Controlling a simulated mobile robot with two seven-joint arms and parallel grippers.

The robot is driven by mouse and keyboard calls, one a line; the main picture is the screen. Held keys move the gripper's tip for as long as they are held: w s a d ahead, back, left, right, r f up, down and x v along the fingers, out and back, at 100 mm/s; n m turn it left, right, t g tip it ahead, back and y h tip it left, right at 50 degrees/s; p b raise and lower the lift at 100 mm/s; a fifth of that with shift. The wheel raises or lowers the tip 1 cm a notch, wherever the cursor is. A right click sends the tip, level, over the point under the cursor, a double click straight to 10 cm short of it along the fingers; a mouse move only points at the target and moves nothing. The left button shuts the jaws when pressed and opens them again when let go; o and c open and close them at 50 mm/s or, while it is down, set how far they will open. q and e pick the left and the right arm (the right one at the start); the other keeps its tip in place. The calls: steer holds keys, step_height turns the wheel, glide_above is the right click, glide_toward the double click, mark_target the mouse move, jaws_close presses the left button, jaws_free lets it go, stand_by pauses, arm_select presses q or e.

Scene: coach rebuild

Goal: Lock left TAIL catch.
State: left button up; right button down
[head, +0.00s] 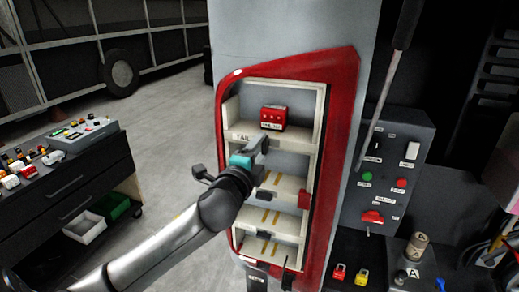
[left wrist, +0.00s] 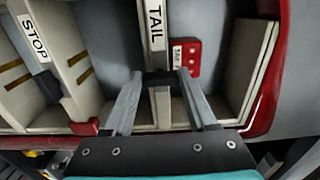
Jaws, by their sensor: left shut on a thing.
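The TAIL label (head: 243,137) is on a cream shelf edge inside the red-framed cabinet; it also shows in the left wrist view (left wrist: 156,25). My left gripper (head: 262,144) reaches in from the left to this shelf edge. In the left wrist view its two fingers (left wrist: 160,80) close on a dark block, the TAIL catch (left wrist: 160,77), just below the label. The fingers hide part of the catch, and I cannot tell whether it is locked. My right gripper is not in view.
A red box (head: 273,117) stands on the TAIL shelf. Lower shelves carry similar dark catches (head: 265,193), one near a STOP label (left wrist: 34,38). The red frame (head: 340,130) surrounds the opening. A grey control panel (head: 388,170) is to the right, a dark drawer cabinet (head: 70,185) to the left.

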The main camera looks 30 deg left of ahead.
arm_select(q)
steer(key=o, duration=1.4)
steer(key=shift+c, duration=0.2)
steer(key=shift+s, duration=0.1)
steer(key=p+v, duration=0.2)
steer(key=v, duration=1.3)
steer(key=shift+p, duration=0.35)
